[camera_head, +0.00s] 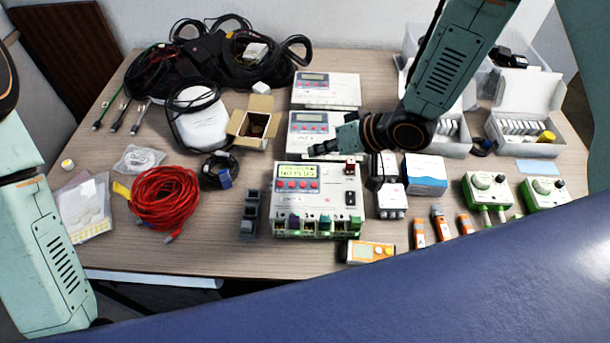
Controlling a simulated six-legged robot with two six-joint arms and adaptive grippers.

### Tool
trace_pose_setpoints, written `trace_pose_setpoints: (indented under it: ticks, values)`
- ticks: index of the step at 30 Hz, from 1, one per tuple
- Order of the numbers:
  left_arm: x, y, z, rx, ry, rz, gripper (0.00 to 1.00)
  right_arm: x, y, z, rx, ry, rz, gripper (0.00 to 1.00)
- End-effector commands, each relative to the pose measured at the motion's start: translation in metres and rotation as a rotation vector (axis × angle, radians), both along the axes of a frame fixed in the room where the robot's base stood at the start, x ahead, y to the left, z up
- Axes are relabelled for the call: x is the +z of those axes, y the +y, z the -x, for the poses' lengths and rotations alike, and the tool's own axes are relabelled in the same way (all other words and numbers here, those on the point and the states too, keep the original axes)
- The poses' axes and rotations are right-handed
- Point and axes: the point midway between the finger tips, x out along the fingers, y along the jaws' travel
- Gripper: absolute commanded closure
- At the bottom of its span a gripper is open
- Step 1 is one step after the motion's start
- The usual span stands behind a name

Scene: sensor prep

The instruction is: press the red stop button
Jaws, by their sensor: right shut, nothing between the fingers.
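The front white control unit (318,206) stands mid-table with a lit yellow-green display (297,171). Below the display is a row of several red buttons (297,185). A small red part (349,167) sits near its upper right. Labels are too small to read, so I cannot tell which red part is the stop button. My right gripper (315,151) is shut and empty, pointing left. In the picture it lies just above the front unit's top edge, over the front of the middle unit; its height is unclear. My left arm shows at the left, but its gripper is out of view.
Two similar units (326,90) (307,122) stand behind. An open cardboard box (252,122) and a red cable coil (164,198) lie left. A blue-and-white box (425,175), green-based devices (487,188) and an orange meter (370,251) are right and front.

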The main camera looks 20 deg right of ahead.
Motion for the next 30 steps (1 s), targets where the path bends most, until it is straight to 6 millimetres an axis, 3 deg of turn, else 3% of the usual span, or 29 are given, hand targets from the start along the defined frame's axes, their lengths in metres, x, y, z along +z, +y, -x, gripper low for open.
trace_pose_setpoints:
  ticks: [22,30]
  values:
    - [-0.001,0.000,0.000,0.000,0.000,0.000,0.46,0.000,0.001,0.007,-0.038,0.061,-0.057,1.00]
    - [-0.015,0.000,0.000,0.000,0.000,0.000,0.46,-0.013,0.002,0.005,-0.037,0.061,-0.056,1.00]
